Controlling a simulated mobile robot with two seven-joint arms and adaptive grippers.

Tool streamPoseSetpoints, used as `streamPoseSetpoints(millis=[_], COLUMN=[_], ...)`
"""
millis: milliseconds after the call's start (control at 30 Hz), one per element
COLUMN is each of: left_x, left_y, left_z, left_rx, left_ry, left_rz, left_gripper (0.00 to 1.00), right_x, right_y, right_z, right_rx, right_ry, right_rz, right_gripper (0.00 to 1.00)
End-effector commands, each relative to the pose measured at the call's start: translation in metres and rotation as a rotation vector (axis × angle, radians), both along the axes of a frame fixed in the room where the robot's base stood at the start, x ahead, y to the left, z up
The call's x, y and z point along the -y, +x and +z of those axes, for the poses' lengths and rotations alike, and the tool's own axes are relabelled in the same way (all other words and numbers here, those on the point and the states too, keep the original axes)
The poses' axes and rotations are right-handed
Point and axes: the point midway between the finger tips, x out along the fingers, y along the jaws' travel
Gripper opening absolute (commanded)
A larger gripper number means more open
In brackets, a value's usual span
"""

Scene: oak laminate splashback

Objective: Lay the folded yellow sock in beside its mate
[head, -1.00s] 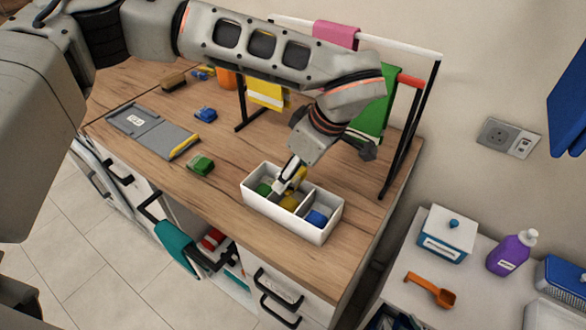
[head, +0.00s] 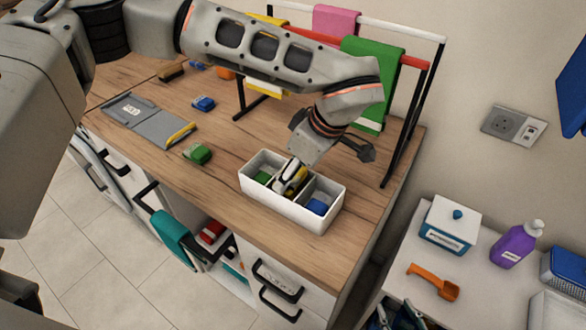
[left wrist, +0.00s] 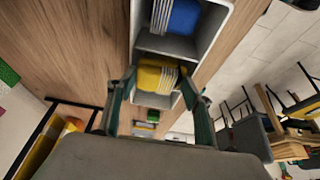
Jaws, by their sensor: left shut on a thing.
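A white box (head: 290,214) with three compartments stands on the wooden counter. My left gripper (head: 291,181) reaches down into its middle compartment. In the left wrist view its fingers (left wrist: 157,80) flank the folded yellow sock (left wrist: 160,72) and are shut on it. The held sock and its mate overlap there, and I cannot separate them clearly. In the head view the fingers hide most of the yellow. A blue sock (head: 318,207) lies in the right compartment and a green one (head: 263,178) in the left. My right gripper is not in view.
A drying rack (head: 412,125) with hanging cloths stands close behind the box. A green bundle (head: 198,153), a blue bundle (head: 203,103) and a grey folding board (head: 150,122) lie to the left. The counter in front of the box is clear.

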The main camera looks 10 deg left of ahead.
Motion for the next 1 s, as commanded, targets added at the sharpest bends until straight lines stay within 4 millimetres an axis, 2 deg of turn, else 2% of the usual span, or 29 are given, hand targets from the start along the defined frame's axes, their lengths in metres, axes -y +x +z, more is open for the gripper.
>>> streamPoseSetpoints(millis=[100, 433, 467, 533, 1000], left_x=[-0.0005, -0.0013, -0.0013, -0.0012, -0.0007], left_y=[-0.0017, -0.0051, -0.0052, -0.0054, -0.0031], left_z=[-0.0107, -0.0163, -0.0164, -0.0165, -0.0129], left_rx=[-0.006, -0.017, -0.018, -0.018, -0.011], left_ry=[0.003, 0.007, 0.007, 0.007, 0.003], left_rz=[-0.004, -0.006, -0.007, -0.007, -0.004], left_gripper=[0.36, 0.36, 0.53, 0.7, 0.7], right_x=[0.0016, 0.0038, 0.0039, 0.0039, 0.0041], right_y=[-0.0008, -0.0027, -0.0027, -0.0027, -0.0017], right_z=[-0.0071, -0.0125, -0.0126, -0.0127, -0.0102], right_rx=[-0.004, -0.012, -0.012, -0.012, -0.009], right_ry=[-0.003, -0.007, -0.007, -0.007, -0.007], right_rz=[-0.001, -0.003, -0.003, -0.003, -0.003], right_gripper=[0.4, 0.4, 0.4, 0.4, 0.4])
